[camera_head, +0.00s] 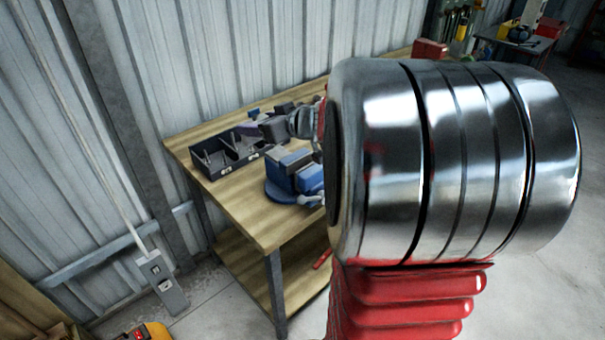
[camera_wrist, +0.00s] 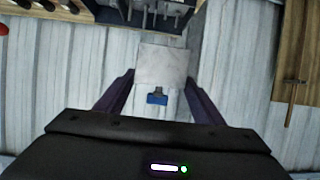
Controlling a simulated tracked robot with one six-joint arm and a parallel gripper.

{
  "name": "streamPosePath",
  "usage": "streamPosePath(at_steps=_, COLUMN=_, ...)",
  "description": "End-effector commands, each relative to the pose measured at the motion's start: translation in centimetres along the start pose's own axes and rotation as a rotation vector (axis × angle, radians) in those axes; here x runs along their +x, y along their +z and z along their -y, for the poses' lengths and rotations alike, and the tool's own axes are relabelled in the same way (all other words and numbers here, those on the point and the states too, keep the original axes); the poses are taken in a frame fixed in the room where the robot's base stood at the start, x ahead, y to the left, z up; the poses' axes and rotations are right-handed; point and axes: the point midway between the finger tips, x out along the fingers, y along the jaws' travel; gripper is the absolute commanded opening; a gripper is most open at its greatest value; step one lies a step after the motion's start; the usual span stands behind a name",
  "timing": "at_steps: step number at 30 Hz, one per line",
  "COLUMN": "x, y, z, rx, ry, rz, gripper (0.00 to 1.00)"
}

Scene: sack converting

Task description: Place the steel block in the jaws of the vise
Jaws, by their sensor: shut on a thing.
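The steel block (camera_wrist: 163,64) is a plain grey square face between the fingertips of my gripper (camera_wrist: 162,80) in the wrist view. The dark purple fingers are shut on its two sides. In the head view the blue vise (camera_head: 283,189) stands on the wooden bench. My gripper is above and just behind the vise there, small and partly covered by my own arm, and the block is hard to make out. The block is apart from the vise. The right part of the vise is hidden behind my arm, and its jaw gap is not clear.
Black open bins (camera_head: 214,160) stand on the bench left of the vise. The bench (camera_head: 250,222) has bare wood at its front left. A corrugated metal wall (camera_head: 250,55) rises behind it. A red box (camera_head: 430,49) is at the far end.

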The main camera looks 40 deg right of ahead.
Motion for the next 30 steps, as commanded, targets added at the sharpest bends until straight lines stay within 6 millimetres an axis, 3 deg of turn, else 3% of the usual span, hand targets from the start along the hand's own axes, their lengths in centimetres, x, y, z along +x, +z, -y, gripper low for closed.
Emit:
streamPosePath(at_steps=9, x=-6.3, y=1.6, z=-5.4, rx=0.006, ry=0.017, rz=-0.002, gripper=0.26)
streamPosePath(at_steps=15, x=-9.1, y=2.8, z=-7.2, rx=0.011, ry=0.031, rz=-0.002, gripper=0.26)
streamPosePath(at_steps=30, x=-9.7, y=3.3, z=-7.6, rx=0.013, ry=0.033, rz=-0.002, gripper=0.26)
